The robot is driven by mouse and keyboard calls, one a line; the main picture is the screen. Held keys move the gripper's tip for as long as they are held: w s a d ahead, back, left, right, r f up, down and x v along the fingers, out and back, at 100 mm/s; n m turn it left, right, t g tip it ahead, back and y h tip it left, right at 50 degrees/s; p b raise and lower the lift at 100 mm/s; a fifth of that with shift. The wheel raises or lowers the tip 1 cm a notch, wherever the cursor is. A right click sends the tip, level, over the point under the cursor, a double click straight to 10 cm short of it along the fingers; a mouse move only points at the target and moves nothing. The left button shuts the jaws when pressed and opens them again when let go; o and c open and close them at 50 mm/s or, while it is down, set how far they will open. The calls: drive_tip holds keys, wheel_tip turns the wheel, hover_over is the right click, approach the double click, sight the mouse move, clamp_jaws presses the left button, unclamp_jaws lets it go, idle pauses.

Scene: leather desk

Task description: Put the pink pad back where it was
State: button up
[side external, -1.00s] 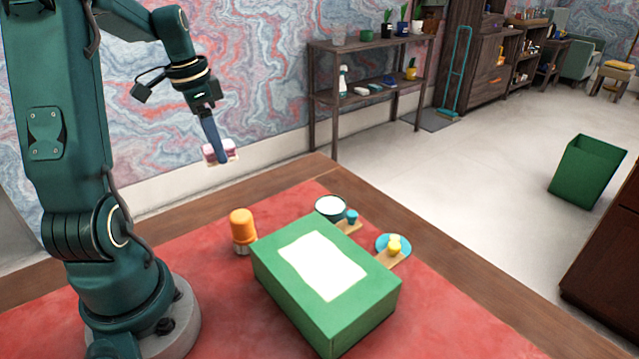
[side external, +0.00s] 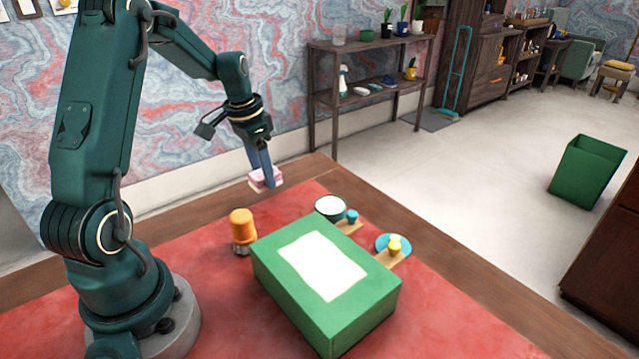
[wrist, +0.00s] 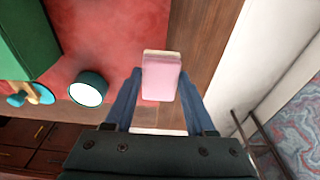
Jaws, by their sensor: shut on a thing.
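The pink pad (side external: 264,176), a small pink block with a pale side, is held between the two blue fingers of my gripper (side external: 267,181). In the side external view it is in the air above the far edge of the desk, behind the orange-topped jar. In the wrist view the pink pad (wrist: 161,76) sits between the fingertips of my gripper (wrist: 160,85), over the red leather and the brown wooden border. Part of the pad is hidden by a finger in the side external view.
A green box (side external: 330,290) with a white top panel stands on the red desk mat (side external: 440,325). An orange-topped jar (side external: 241,228), a white-filled bowl (side external: 329,207) and a blue dish (side external: 388,243) with a yellow piece stand around it. The mat's far left corner looks clear.

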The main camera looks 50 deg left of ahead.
sight(264, 187)
drive_tip(key=shift+f, duration=1.95)
drive_tip(key=shift+f, duration=0.1)
drive_tip(key=o, duration=1.3)
drive_tip(key=r, duration=0.4)
drive_tip(key=s+r, duration=0.1)
drive_tip(key=r, duration=0.6)
drive_tip(key=shift+s+r, duration=0.35)
drive_tip(key=shift+r, duration=0.05)
drive_tip(key=s+d+r+t, duration=0.1)
drive_tip(key=d+r, duration=0.1)
drive_tip(key=d, duration=0.4)
drive_tip(key=s+d+r, duration=0.2)
drive_tip(key=d, duration=0.3)
drive_tip(key=shift+s+d+f+t, duration=0.15)
drive_tip(key=shift+s+d+t, duration=0.3)
drive_tip(key=shift+s+d, duration=1)
drive_tip(key=shift+s+d+f+t, duration=0.15)
drive_tip(key=shift+s+d+t, duration=0.35)
drive_tip(key=shift+s+d, duration=0.95)
drive_tip(key=shift+s+d+f+t, duration=0.15)
drive_tip(key=shift+s+d+t, duration=0.3)
drive_tip(key=shift+s+d, duration=0.95)
